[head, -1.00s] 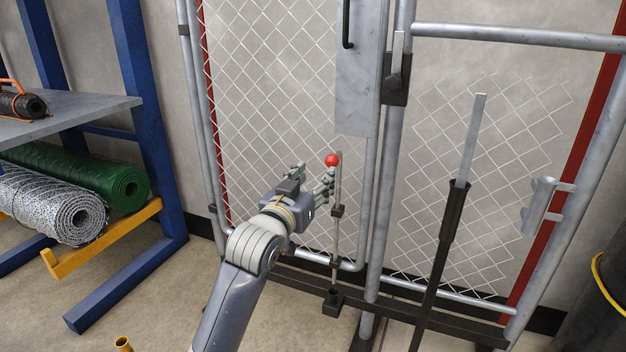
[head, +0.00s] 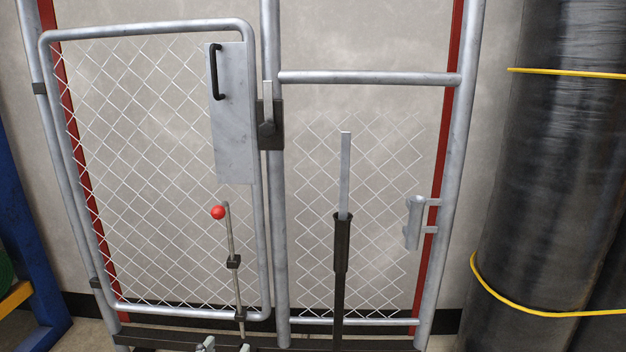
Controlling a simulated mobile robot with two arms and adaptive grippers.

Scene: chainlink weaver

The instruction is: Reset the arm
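My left gripper (head: 226,346) shows only as two grey-green finger parts at the bottom edge. They stand apart with nothing seen between them; the rest of the gripper and its arm are out of frame. It is low, near the foot of the drop rod (head: 234,262), and I cannot tell whether it touches anything. My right gripper is not in view.
The gate has a black handle (head: 215,72) on a metal plate, beside a latch (head: 269,124). A dark lever (head: 341,245) with a flat metal bar stands before the right mesh panel. Large black rolls (head: 545,170) with yellow straps stand at right, a blue rack (head: 22,230) at left.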

